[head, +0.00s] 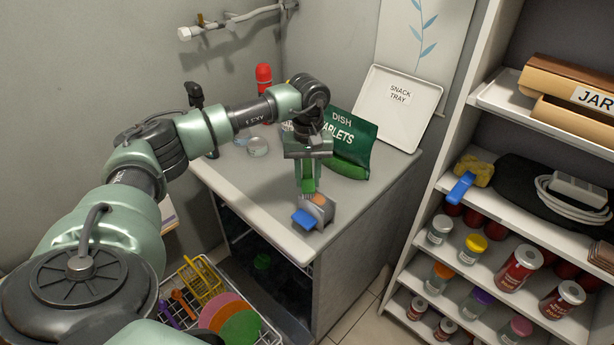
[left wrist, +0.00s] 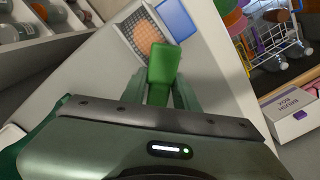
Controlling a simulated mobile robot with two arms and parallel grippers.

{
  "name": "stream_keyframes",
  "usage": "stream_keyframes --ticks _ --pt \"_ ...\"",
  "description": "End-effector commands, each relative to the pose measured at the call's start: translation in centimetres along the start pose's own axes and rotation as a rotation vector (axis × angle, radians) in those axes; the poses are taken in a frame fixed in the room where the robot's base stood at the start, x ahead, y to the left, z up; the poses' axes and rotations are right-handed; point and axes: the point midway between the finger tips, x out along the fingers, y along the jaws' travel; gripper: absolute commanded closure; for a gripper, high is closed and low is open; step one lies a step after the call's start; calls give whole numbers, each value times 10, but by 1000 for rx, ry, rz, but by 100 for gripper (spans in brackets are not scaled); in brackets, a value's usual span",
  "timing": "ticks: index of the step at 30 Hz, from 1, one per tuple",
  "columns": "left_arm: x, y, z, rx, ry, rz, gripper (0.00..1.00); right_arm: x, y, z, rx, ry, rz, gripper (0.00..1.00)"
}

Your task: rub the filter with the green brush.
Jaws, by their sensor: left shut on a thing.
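My left gripper (head: 308,172) points down over the front part of the counter and is shut on the green brush (head: 308,186). In the left wrist view the brush (left wrist: 163,66) stands out between the fingers as a green block. The filter (head: 324,208) is a small grey block with an orange mesh face, lying on the counter near its front edge, just below the brush. Its mesh also shows in the left wrist view (left wrist: 142,31), partly covered by the brush end. I cannot tell whether they touch. A blue piece (head: 304,219) adjoins the filter. My right gripper is not in view.
The counter (head: 235,175) also holds a green dish-tablets bag (head: 350,140), an upright snack tray (head: 392,105) and a red bottle (head: 264,78). A wire basket (head: 205,295) sits below left.

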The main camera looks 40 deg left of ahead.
Motion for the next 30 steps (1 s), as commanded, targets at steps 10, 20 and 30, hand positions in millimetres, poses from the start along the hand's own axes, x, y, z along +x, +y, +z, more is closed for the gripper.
stream_keyframes --ticks 10,20,30 --pt "1 20 20 3 -3 0 100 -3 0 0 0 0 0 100" --pt "3 34 34 6 -4 0 100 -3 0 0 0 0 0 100" --pt "6 44 47 3 -6 -2 100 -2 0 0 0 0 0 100"
